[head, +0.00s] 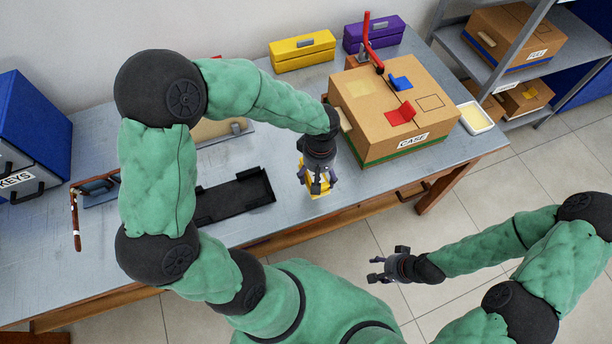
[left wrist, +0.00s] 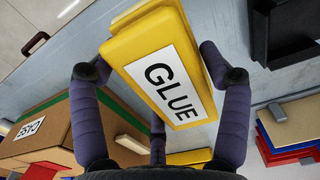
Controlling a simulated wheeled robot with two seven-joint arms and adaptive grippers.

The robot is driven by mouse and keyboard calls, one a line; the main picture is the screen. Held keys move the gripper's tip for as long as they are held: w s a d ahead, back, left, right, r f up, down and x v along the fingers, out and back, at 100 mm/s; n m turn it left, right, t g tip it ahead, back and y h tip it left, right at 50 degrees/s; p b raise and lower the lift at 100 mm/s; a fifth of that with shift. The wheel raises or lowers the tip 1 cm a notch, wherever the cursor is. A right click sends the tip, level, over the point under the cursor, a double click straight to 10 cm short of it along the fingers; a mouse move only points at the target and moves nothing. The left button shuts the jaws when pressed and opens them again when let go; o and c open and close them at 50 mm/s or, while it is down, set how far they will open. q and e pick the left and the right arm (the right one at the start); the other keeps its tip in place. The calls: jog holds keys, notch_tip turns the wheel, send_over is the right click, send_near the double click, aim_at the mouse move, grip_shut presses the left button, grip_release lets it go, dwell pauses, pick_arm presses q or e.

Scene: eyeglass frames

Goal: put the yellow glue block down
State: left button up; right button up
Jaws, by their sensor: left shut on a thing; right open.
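The yellow glue block (left wrist: 158,62) has a white label reading GLUE and fills the middle of the left wrist view. My left gripper (head: 318,184) is shut on it, with dark fingers on both sides of the block. In the head view the block (head: 319,193) shows only in part beneath the gripper, over the front of the table between the black tray and the cardboard case. I cannot tell whether it touches the table. My right gripper (head: 384,266) is open and empty, in front of the table over the floor.
The cardboard case (head: 372,131) stands right of the left gripper. A black tray (head: 233,196) lies to its left. A yellow toolbox (head: 302,51) and a purple one (head: 373,33) stand at the back. Some grey tabletop (head: 285,208) is bare near the front edge.

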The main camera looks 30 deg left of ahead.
pick_arm(q)
jog(key=a+f, duration=0.1)
jog(key=f, duration=0.1)
jog(key=w+a+f+b, duration=0.1)
jog(key=a+f, duration=0.1)
jog(key=w+a+f, duration=0.1)
jog(key=f, duration=0.1)
jog(key=shift+w+a+b, duration=0.25)
jog(key=shift+a+b, duration=0.15)
notch_tip(320, 180, down, 4)
jog(key=shift+w+a+r+b, duration=0.15)
jog(key=shift+r+b, duration=0.1)
jog(key=shift+b, duration=0.55)
jog(key=shift+r, duration=0.1)
jog(key=shift+f, duration=0.2)
jog(key=o, duration=1)
